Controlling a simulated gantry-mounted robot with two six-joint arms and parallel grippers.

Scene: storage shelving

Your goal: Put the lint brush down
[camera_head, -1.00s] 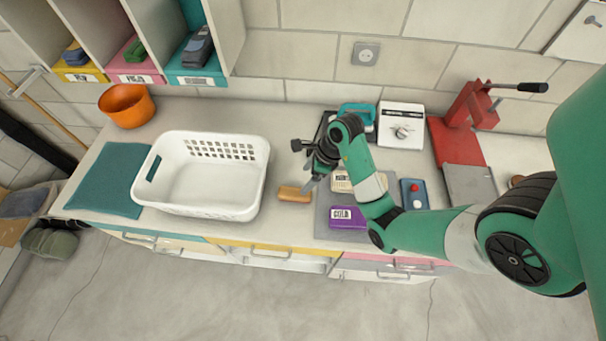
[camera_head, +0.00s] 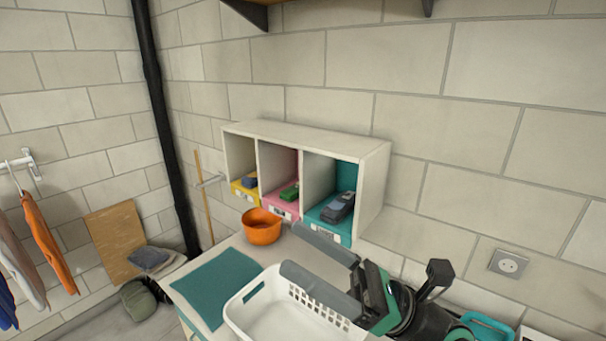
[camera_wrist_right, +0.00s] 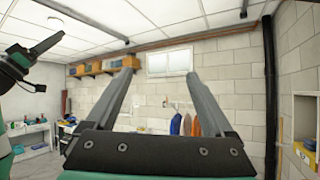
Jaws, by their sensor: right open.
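My right gripper (camera_head: 288,246) is open in the head view, its two long grey fingers spread and pointing left above the white basket (camera_head: 262,322). The right wrist view also shows its fingers (camera_wrist_right: 161,70) wide apart with nothing between them. My left gripper (camera_wrist_right: 38,66) shows at the left edge of the right wrist view, black with a grey finger; its opening is unclear. No lint brush shows in either current view. The counter part in front of the basket is out of frame.
An orange bowl (camera_head: 262,230) stands behind a teal mat (camera_head: 216,284) on the counter. A cubby shelf (camera_head: 376,190) has yellow, pink and teal compartments, each holding an item. Clothes (camera_head: 48,240) hang at the left. A wall socket (camera_head: 509,263) is at the right.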

